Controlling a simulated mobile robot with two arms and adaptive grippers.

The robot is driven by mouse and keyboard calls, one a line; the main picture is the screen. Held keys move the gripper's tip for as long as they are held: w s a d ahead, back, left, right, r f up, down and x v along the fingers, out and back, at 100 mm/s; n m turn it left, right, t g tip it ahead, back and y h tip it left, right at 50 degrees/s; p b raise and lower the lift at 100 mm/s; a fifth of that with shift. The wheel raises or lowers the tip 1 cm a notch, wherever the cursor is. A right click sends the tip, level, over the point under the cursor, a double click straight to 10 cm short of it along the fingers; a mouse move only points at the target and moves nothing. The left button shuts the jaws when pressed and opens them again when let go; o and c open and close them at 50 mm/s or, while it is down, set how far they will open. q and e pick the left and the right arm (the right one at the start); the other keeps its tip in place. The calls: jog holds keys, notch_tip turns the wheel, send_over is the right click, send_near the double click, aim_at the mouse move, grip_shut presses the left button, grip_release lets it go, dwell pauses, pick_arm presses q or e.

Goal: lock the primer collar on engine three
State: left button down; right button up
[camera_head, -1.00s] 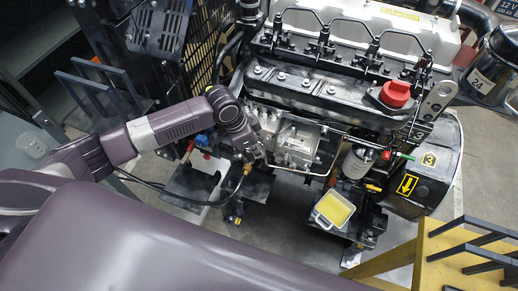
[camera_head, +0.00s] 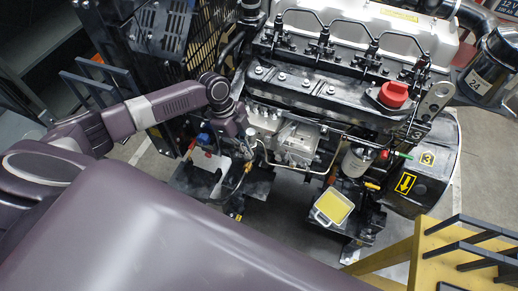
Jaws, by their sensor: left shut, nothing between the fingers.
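My left arm comes in from the left. My left gripper (camera_head: 250,146) is shut and empty, pointing down beside the engine's lower left side near the grey pump housing (camera_head: 300,143). A small brass-coloured fitting (camera_head: 247,166) with a hose lies just below it. I cannot clearly make out the primer collar; it may be hidden by the gripper. My right gripper is out of view.
A red cap (camera_head: 393,94) sits on the engine's right end. A tray with a yellow pad (camera_head: 333,207) lies below the filter (camera_head: 357,161). A yellow stand (camera_head: 440,250) with black bars is at lower right. A black mesh guard (camera_head: 215,35) rises close to my left arm.

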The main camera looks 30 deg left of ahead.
pick_arm(q)
jog(key=shift+a, duration=0.75)
jog(key=v, duration=1.2)
jog(key=shift+d, duration=0.15)
dwell(0.3)
